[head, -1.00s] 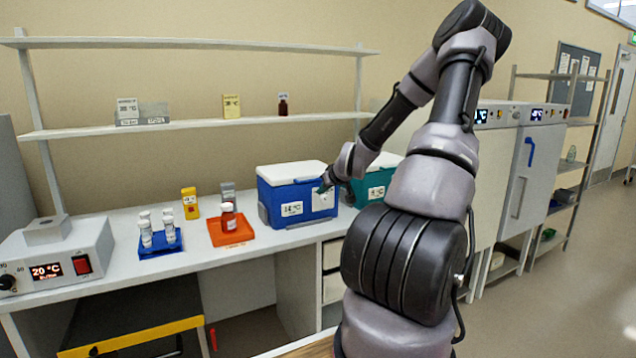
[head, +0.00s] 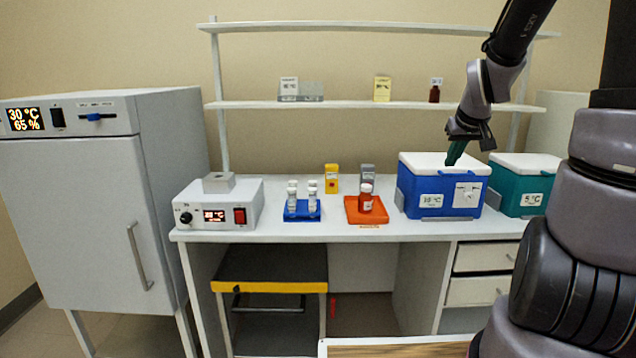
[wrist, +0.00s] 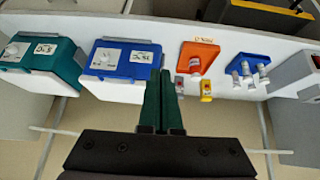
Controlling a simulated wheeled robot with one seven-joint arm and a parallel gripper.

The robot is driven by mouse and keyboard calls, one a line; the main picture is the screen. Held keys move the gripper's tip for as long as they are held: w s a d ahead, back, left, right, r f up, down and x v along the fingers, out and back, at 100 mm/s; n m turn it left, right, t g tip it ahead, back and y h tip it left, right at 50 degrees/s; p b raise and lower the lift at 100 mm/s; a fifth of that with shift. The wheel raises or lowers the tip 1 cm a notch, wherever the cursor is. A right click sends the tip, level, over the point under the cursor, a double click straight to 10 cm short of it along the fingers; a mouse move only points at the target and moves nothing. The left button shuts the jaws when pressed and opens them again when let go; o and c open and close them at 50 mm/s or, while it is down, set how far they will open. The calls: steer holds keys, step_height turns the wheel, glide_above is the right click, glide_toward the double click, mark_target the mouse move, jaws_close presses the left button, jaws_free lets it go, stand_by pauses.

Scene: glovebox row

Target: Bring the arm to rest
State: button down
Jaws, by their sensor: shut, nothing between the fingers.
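My gripper (head: 456,152) is in front of the blue cooler box (head: 430,197) in the head view, its fingertips over the white lid. The two green fingers are together with nothing between them, as the wrist view (wrist: 161,80) also shows. My arm comes down from the upper right of the head view, bent, with the gripper pointing down and a little to the left. In the wrist view the blue cooler box (wrist: 110,62) lies just left of the fingers. I cannot tell how far the fingertips are above the lid.
A teal cooler box (head: 525,172) stands right of the blue one. Left on the bench are an orange tray (head: 352,212) with a bottle, a blue rack (head: 300,217) with vials and a heater block (head: 250,190). A shelf (head: 250,105) runs behind. An incubator (head: 75,200) stands far left.

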steer(key=s+a+r+m+y, duration=0.1)
steer(key=s+a+r, duration=0.2)
steer(key=s, duration=0.4)
steer(key=s+a+r+m+y, duration=0.1)
steer(key=s+a+r, duration=0.2)
steer(key=s+r, duration=0.2)
steer(key=s+a+r+m, duration=0.2)
steer(key=s+r, duration=0.2)
steer(key=s, duration=0.4)
steer(key=shift+s+a+r+y, duration=0.35)
steer(key=shift+a+y, duration=0.05)
